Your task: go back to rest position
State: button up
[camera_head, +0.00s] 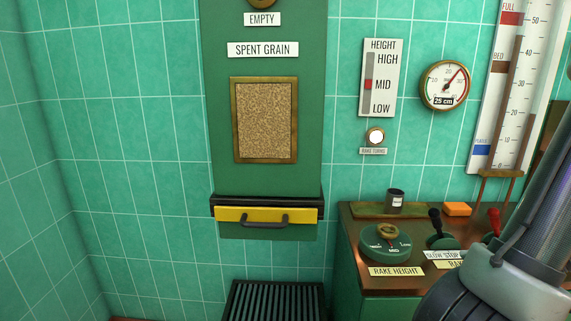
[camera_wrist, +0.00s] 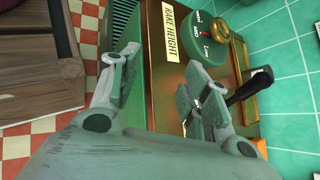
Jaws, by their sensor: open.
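My gripper (camera_wrist: 158,72) shows in the wrist view with its two grey fingers spread apart and nothing between them. It is over the copper-topped console, near the rake height dial (camera_wrist: 208,38) and a black-handled lever (camera_wrist: 250,86). The right finger overlaps the lever's base in the picture; I cannot tell whether they touch. In the head view, my grey arm fills the lower right corner and the gripper itself is not visible. There the rake height dial (camera_head: 386,243) and the black lever (camera_head: 437,225) stand left of my arm.
A spent grain hatch with a yellow drawer front (camera_head: 240,215) is on the wall, above a dark slatted grate (camera_head: 275,301). A wooden surface (camera_wrist: 40,75) lies left in the wrist view.

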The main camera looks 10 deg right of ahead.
jog(key=w+a+r+n+g+h, duration=0.1)
jog(key=a+r+n+h, duration=0.2)
jog(key=a+r+n, duration=0.4)
jog(key=w+a+r+n+g+h, duration=0.1)
jog(key=a+r+n+h, duration=0.3)
jog(key=n, duration=1.1)
jog(key=a+r+g, duration=0.1)
jog(key=a+r, duration=0.2)
jog(key=r, duration=0.3)
jog(key=shift+w, duration=0.35)
jog(key=shift+r+g, duration=0.1)
jog(key=shift+g, duration=0.2)
